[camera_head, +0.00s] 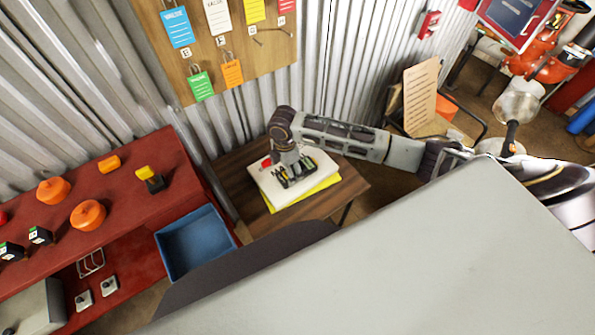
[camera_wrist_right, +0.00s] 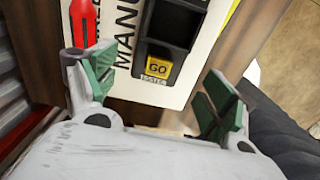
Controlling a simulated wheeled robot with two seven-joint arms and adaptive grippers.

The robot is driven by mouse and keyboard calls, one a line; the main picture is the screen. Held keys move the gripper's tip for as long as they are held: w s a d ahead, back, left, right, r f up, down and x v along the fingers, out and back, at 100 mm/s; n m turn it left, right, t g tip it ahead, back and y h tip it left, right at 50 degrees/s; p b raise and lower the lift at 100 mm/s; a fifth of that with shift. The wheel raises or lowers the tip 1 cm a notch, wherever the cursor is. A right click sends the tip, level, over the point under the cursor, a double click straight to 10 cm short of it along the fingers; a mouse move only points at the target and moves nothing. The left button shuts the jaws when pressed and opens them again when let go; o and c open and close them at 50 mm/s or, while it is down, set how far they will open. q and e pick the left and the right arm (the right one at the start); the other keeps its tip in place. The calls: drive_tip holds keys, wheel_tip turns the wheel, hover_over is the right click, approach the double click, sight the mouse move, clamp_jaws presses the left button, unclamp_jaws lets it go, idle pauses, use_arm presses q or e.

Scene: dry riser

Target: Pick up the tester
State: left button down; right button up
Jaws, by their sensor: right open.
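The tester (camera_wrist_right: 172,42) is a black, boxy item with a yellow block marked GO and a TESTER label at its near end. It lies on a white manual (camera_wrist_right: 122,60), which rests on a yellow book (camera_head: 325,186) on a small wooden table (camera_head: 235,168). My right gripper (camera_wrist_right: 155,78) is open over the manual, its green-padded fingers on either side of the tester's near end, with nothing between them. In the head view the right gripper (camera_head: 295,174) reaches down at the manual and largely hides the tester. My left gripper is out of view.
A red pen-like item (camera_wrist_right: 83,22) lies on the manual, close to my left-hand finger in the wrist view. A red shelf unit (camera_head: 140,205) with orange knobs, a black-and-yellow item (camera_head: 150,177) and a blue bin (camera_head: 193,243) stands left. A corrugated wall (camera_head: 230,120) rises behind.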

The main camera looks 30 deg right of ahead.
drive_tip(key=shift+w+f, duration=0.15)
drive_tip(key=shift+f, duration=2)
drive_tip(key=c, duration=1.4)
drive_tip(key=shift+r, duration=0.1)
drive_tip(key=shift+r, duration=4.95)
